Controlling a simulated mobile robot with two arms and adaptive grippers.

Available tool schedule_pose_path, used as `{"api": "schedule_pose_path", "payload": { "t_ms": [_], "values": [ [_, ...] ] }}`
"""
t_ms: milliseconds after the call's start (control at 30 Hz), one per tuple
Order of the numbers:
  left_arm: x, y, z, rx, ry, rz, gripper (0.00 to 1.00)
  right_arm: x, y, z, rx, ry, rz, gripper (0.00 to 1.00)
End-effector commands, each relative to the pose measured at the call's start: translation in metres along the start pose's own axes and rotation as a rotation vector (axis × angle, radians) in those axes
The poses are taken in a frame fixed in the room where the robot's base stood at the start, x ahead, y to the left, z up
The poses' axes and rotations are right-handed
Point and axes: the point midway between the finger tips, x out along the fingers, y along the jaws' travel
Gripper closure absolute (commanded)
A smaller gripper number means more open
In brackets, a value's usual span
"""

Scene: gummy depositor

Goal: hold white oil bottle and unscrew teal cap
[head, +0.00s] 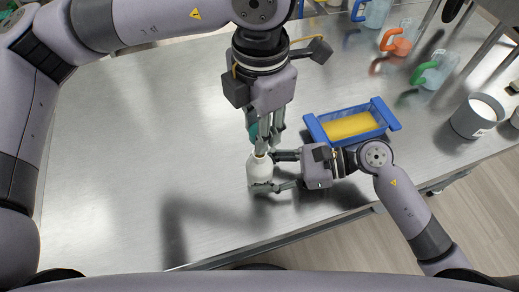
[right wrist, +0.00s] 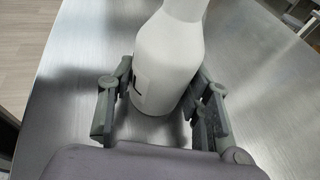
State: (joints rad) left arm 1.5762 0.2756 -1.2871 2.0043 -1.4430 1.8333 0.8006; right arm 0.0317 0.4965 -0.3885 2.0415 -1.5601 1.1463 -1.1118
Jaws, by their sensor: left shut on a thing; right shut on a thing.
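The white oil bottle (head: 260,174) stands upright on the metal table. It also shows in the right wrist view (right wrist: 168,62), with its top cut off by the frame. My right gripper (head: 272,172) is shut on the bottle's body from the right, one finger on each side. My left gripper (head: 261,150) points down over the bottle's top and is shut at the neck. Something teal (head: 253,131) shows among its fingers, in the cap's colour. The fingers hide most of the cap area, so I cannot tell how the cap sits on the neck.
A blue tray (head: 315,130) with yellow contents stands close behind my right gripper. Jugs with an orange handle (head: 397,40) and a green handle (head: 431,70), and a grey container (head: 475,118), stand at the right. The table's left side is clear.

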Motion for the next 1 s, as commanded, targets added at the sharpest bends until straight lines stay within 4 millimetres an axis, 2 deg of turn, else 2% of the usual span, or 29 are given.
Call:
{"api": "schedule_pose_path", "payload": {
  "t_ms": [233, 600, 900, 933, 1000],
  "values": [
    [-0.005, 0.0, 0.0, -0.001, -0.001, 0.0, 1.0, 0.0, 0.0, -0.001, 0.001, 0.001, 0.0, 1.0],
    [-0.045, 0.0, 0.0, -0.001, -0.002, 0.0, 1.0, 0.0, 0.0, -0.001, 0.001, 0.001, 0.0, 1.0],
    [-0.05, 0.0, 0.0, 0.0, 0.001, -0.001, 1.0, 0.0, 0.0, -0.001, 0.001, 0.001, 0.0, 1.0],
    [-0.05, 0.0, 0.0, 0.0, 0.001, -0.001, 1.0, 0.0, 0.0, -0.001, 0.001, 0.001, 0.0, 0.55],
    [-0.05, 0.0, 0.0, 0.0, 0.0, -0.001, 1.0, 0.0, 0.0, -0.001, 0.001, 0.001, 0.0, 0.6]
  ]
}}
